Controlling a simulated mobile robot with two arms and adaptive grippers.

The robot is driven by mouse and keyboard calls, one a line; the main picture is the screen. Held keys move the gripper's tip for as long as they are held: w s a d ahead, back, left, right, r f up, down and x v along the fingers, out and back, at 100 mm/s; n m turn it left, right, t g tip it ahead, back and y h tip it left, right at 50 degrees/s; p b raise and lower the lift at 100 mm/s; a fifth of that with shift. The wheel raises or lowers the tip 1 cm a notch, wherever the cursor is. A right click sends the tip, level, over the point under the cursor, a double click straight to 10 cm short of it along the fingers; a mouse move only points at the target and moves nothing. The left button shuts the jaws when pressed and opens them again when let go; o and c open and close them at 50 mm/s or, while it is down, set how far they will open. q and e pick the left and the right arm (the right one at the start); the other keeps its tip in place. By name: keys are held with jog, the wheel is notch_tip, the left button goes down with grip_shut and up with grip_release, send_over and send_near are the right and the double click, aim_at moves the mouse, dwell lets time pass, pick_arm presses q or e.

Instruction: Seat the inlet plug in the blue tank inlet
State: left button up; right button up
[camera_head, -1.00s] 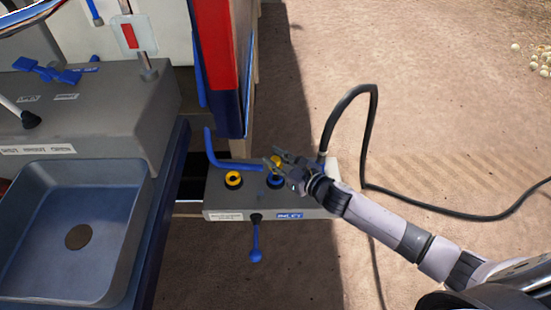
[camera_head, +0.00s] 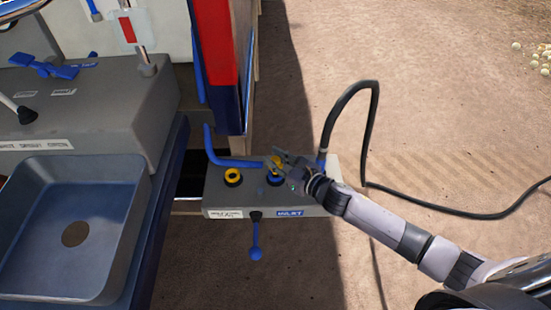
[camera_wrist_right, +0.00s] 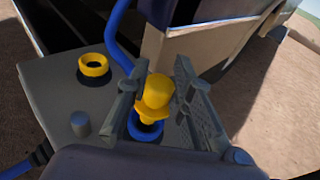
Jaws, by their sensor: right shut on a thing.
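My right gripper (camera_head: 281,160) is over the grey inlet box and shut on the yellow inlet plug (camera_wrist_right: 157,92). In the right wrist view its two fingers (camera_wrist_right: 158,92) stand on either side of the plug. The plug is upright, with its lower end at the blue ring of the tank inlet (camera_wrist_right: 144,133). Whether the plug's tip is inside the ring or just above it, I cannot tell. In the head view the blue inlet (camera_head: 275,182) shows beside the fingers, above the INLET label (camera_head: 290,213). My left gripper is not in view.
A yellow-ringed port (camera_head: 233,177) is left of the blue inlet. A blue-handled lever (camera_head: 255,240) hangs at the box's front. A blue pipe (camera_head: 240,162) runs behind the ports. A black hose (camera_head: 367,130) rises at the box's right end. A sink (camera_head: 120,225) is at left.

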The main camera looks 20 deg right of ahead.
jog(key=shift+f, duration=0.2)
dwell(0.3)
jog(key=shift+f+b, duration=0.45)
jog(key=shift+b, duration=0.05)
jog(key=shift+f, duration=0.15)
jog(key=shift+f+b, duration=0.4)
jog(key=shift+b, duration=0.05)
jog(key=shift+f+b, duration=0.3)
dwell(0.4)
